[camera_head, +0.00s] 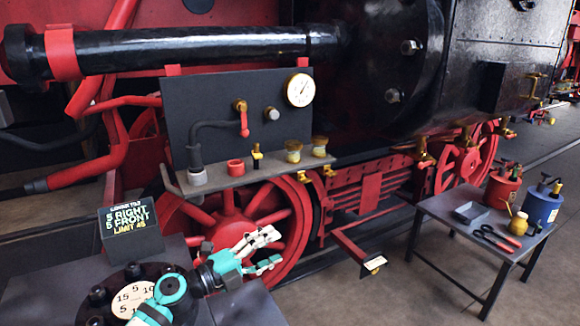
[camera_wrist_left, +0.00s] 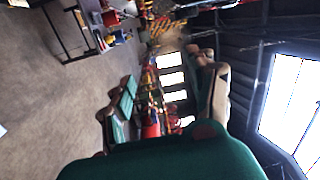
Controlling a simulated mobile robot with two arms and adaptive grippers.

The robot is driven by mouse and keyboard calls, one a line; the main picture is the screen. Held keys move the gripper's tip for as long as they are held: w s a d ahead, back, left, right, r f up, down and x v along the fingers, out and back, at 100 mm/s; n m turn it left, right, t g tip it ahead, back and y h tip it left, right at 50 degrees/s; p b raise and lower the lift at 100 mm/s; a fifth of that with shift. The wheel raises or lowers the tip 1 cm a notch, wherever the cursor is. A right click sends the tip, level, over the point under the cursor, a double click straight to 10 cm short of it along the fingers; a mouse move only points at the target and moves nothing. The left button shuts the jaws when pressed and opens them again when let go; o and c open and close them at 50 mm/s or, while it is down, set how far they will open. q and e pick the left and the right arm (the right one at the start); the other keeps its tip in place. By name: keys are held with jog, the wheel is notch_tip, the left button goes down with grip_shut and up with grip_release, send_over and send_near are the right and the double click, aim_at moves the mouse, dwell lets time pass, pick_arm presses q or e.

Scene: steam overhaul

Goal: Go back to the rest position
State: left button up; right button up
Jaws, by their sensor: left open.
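My left gripper (camera_head: 274,250), teal with pale fingertips, reaches in from the lower left of the head view. It is open and empty, in front of a red spoked wheel (camera_head: 235,218) and below the dark panel (camera_head: 238,115) with its gauge (camera_head: 300,90). In the left wrist view its two fingers stand apart (camera_wrist_left: 167,98) with nothing between them. My right gripper is not in view.
A small table (camera_head: 440,212) at the right carries a red can (camera_head: 502,190), a blue can (camera_head: 541,206), a tray and tools. Open floor (camera_head: 390,290) lies between.

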pick_arm(q)
jog(key=s+a+f+n+t+y, duration=0.2)
jog(key=s+a+f+n+y, duration=0.5)
jog(key=n, duration=0.5)
jog(key=s+a+f+n+t+y, duration=0.2)
jog(key=s+a+f+n+y, duration=0.2)
jog(key=a+n+y, duration=0.55)
jog(key=s+d+f+n+g, duration=0.15)
jog(key=s+f+g, duration=0.4)
jog(key=s, duration=0.65)
jog(key=s+f+n+g, duration=0.3)
jog(key=s+f+g, duration=0.25)
jog(key=s, duration=0.75)
jog(key=s+f+g, duration=0.2)
jog(key=s+f, duration=0.1)
jog(key=f, duration=2.6)
jog(key=s+a+f, duration=0.2)
jog(key=s+f, duration=1.1)
jog(key=s, duration=0.2)
jog(key=shift+s+a+f+g+h, duration=0.2)
jog(key=shift+s+f+g+h, duration=0.1)
jog(key=shift+f+h, duration=0.05)
